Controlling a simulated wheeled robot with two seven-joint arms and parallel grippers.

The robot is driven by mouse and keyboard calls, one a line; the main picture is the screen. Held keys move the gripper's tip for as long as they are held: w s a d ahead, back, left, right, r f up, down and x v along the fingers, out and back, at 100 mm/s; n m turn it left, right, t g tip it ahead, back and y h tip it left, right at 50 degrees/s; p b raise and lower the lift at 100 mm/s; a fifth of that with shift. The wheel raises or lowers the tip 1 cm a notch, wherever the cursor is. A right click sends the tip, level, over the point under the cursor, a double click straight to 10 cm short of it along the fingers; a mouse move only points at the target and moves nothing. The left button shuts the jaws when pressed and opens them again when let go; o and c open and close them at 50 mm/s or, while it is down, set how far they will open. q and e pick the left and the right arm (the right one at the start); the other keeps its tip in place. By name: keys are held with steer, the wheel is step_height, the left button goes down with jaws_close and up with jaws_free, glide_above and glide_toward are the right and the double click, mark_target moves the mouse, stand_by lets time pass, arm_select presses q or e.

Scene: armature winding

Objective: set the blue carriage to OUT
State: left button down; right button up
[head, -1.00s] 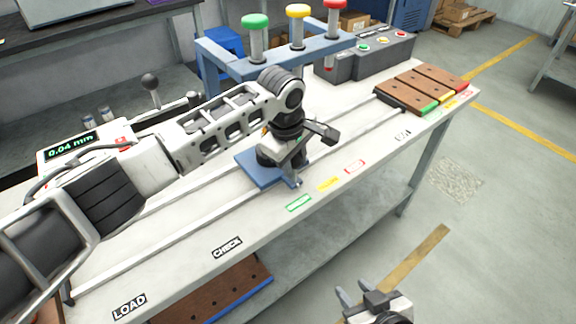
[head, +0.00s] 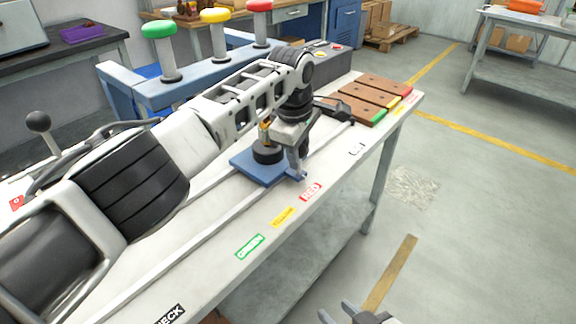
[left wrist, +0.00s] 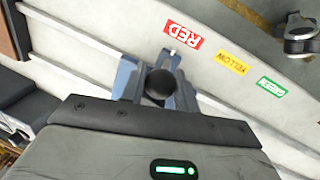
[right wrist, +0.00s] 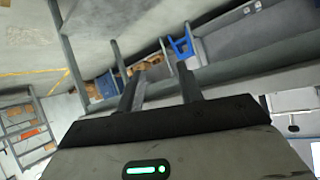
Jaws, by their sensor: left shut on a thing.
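YELLOW (head: 284,216) and GREEN (head: 250,246) labels lie nearer along the edge. Brown boards with coloured ends (head: 372,97) lie at the far bench end. A blue frame with green, yellow and red knobs (head: 190,92) stands behind the rails. The rails before OUT look clear.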

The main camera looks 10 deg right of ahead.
arm_select(q)
steer(key=shift+w+d+b, duration=0.45)
steer(key=shift+b, duration=0.05)
steer(key=shift+r, duration=0.1)
steer(key=c, duration=1.1)
jaws_free()
step_height(320, 180, up, 16)
steer(key=s+a+p, duration=0.1)
steer(key=s+a, duration=0.1)
steer(key=shift+s, duration=0.25)
steer(key=shift+f, duration=0.2)
